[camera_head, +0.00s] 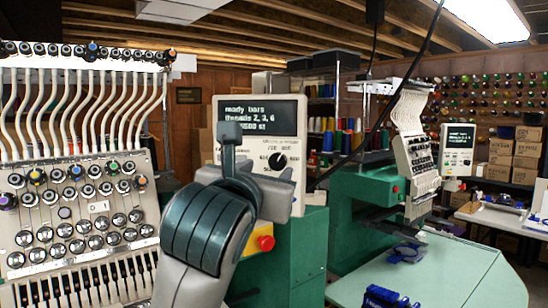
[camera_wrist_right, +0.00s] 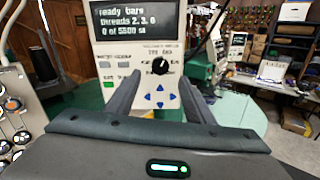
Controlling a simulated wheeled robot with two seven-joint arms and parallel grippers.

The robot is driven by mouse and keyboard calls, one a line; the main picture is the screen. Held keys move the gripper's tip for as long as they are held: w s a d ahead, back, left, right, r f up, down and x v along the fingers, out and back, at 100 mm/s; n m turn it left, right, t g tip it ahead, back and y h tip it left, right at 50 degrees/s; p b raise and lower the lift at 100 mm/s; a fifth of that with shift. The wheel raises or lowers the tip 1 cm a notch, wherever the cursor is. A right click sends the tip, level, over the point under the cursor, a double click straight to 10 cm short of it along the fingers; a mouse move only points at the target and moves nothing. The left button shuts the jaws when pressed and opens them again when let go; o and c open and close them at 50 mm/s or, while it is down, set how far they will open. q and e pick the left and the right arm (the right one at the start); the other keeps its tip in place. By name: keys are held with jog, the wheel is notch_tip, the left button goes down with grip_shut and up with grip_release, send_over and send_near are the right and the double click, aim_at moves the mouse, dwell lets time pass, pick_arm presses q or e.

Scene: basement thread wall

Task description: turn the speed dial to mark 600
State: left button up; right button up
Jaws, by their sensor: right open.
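The speed dial (camera_head: 278,161) is a round black knob on the light control panel (camera_head: 298,197), below its dark text screen. Small numbers ring it, but they are too blurred to read surely. A light pointer line shows on the knob; its exact mark I cannot tell. The dial also shows in the right wrist view (camera_wrist_right: 160,66). My right gripper (camera_head: 229,135) is in front of the panel and hides its left part. In the wrist view its two fingers stand apart and empty, with the dial beyond and between the tips (camera_wrist_right: 160,82). My left gripper is not in view.
Blue arrow buttons (camera_wrist_right: 160,97) lie below the dial. A red knob on a yellow base (camera_head: 265,243) is at the panel's lower left. A threading head with several white tubes (camera_head: 80,110) fills the left. A second green machine (camera_head: 362,205) stands at right.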

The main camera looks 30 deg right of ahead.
aim_at(277, 163)
jog(key=p+x, duration=0.1)
jog(key=x, duration=0.4)
jog(key=shift+w+d+p, duration=0.25)
jog(key=shift+d+p, duration=0.1)
jog(key=shift+p, duration=0.05)
jog(key=shift+w+d+f, duration=0.1)
jog(key=shift+w+d, duration=0.4)
jog(key=shift+w, duration=0.05)
jog(key=c, duration=1.1)
